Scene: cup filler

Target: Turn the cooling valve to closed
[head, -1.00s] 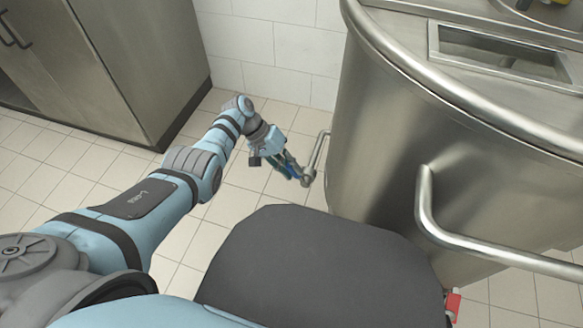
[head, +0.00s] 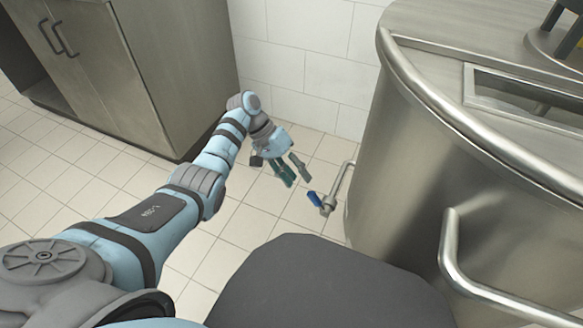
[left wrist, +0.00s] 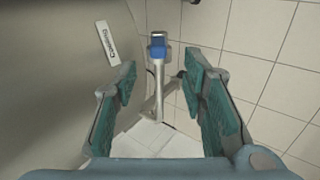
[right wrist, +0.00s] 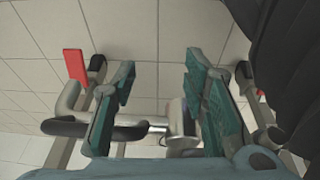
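The cooling valve is a steel fitting (head: 328,207) with a blue handle (head: 314,199), on a bent pipe at the left side of the steel vessel. The blue handle (left wrist: 158,50) also shows in the left wrist view, beyond the fingertips, near a white "Cooling" label (left wrist: 107,43). My left gripper (head: 296,174) is open and empty, up and left of the handle and apart from it. My right gripper (right wrist: 158,80) is out of the head view. In the right wrist view it is open, with steel piping beyond and between its fingers; contact cannot be told.
The large steel vessel (head: 410,150) fills the right side, with a bent rail (head: 455,260) on its front. A metal cabinet (head: 130,85) stands at the back left. A red handle (right wrist: 76,66) shows in the right wrist view. Tiled floor (head: 250,225) lies open between.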

